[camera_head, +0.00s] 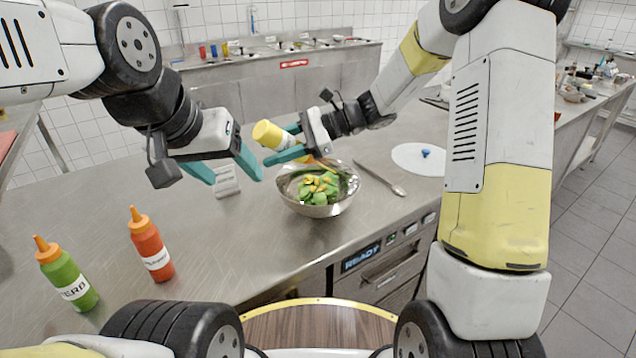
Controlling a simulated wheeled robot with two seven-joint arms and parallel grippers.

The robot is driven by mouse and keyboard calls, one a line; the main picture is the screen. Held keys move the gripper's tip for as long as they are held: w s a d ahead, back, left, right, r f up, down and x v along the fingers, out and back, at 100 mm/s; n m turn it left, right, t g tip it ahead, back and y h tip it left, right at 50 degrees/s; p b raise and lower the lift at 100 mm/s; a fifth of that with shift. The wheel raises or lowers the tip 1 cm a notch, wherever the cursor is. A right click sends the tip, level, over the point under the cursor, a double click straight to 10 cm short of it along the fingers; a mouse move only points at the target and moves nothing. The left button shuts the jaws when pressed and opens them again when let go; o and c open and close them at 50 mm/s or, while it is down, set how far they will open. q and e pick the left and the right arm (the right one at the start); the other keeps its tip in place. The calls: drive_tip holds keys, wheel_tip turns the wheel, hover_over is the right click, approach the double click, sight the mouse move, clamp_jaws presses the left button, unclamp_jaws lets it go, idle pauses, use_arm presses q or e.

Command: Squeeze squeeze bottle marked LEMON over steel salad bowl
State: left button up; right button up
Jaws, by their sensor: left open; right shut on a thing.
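The steel salad bowl (322,211) stands on the steel counter and holds green leaves and yellow pieces. My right gripper (281,144) is shut on a yellow squeeze bottle (267,133). It holds the bottle tilted above the bowl's back left side, with the base up to the left and the other end down to the right. The fingers partly cover the bottle, and its label cannot be read. My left gripper (226,172) is open and empty, to the left of the bowl and apart from the bottle.
A green bottle (69,275) and a red bottle (150,247), both with orange caps, stand at the front left. A spoon (380,178) lies right of the bowl, near a white round board (420,160).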

drive_tip(key=o, duration=0.4)
drive_tip(key=shift+r, duration=4.05)
drive_tip(key=shift+w, duration=0.1)
